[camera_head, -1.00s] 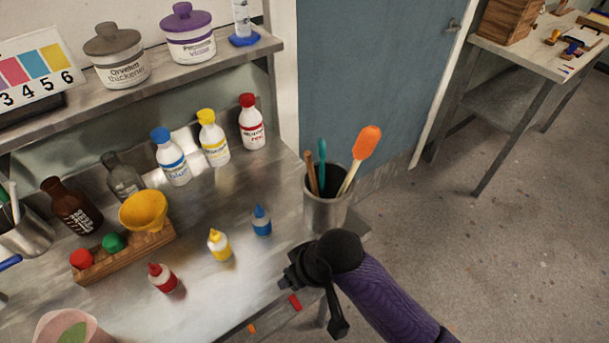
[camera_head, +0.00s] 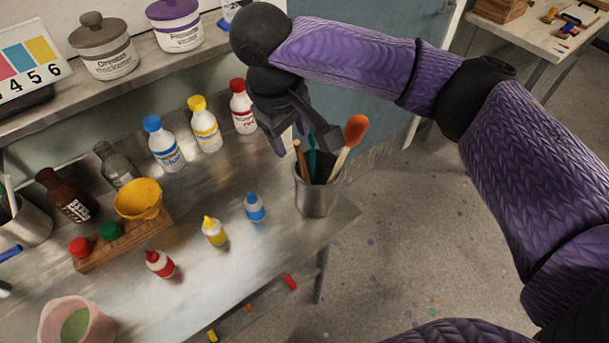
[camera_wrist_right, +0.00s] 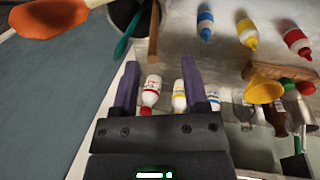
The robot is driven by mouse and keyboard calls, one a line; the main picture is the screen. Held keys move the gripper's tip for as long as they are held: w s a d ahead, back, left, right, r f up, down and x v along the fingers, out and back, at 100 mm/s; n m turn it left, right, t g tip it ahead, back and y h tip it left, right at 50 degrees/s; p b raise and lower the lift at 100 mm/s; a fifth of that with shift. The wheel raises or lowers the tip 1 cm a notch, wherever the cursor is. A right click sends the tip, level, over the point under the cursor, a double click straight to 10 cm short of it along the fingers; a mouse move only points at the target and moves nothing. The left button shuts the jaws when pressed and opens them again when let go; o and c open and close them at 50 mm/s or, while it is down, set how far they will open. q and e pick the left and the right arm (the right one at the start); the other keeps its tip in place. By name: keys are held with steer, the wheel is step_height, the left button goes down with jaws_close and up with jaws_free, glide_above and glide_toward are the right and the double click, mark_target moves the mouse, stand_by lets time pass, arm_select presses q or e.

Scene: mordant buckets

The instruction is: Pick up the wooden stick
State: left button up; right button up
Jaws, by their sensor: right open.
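The wooden stick (camera_head: 302,160) is a thin brown rod leaning in a metal cup (camera_head: 317,199) at the right end of the metal bench. Its lower part is hidden in the cup. A teal-handled tool (camera_head: 312,158) and an orange-headed spatula (camera_head: 342,157) share the cup. My right gripper (camera_head: 303,139) is open and empty, just above the cup and close to the stick's top. In the right wrist view the stick (camera_wrist_right: 154,35) lies beyond the open fingertips (camera_wrist_right: 159,66), roughly in line with the gap between them. My left gripper is not in view.
Small dropper bottles in blue (camera_head: 254,207), yellow (camera_head: 214,231) and red (camera_head: 160,264) stand left of the cup. Larger white bottles (camera_head: 206,126) stand behind. A shelf (camera_head: 130,82) with jars runs above. Open floor lies right of the bench.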

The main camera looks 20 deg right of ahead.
mark_target(300, 165)
steer(key=f, duration=0.2)
steer(key=d+f, duration=0.1)
steer(key=f, duration=0.1)
steer(key=w+f+b, duration=0.1)
steer(key=f, duration=0.1)
steer(key=shift+d+f, duration=0.2)
steer(key=shift+d, duration=0.2)
jaws_close()
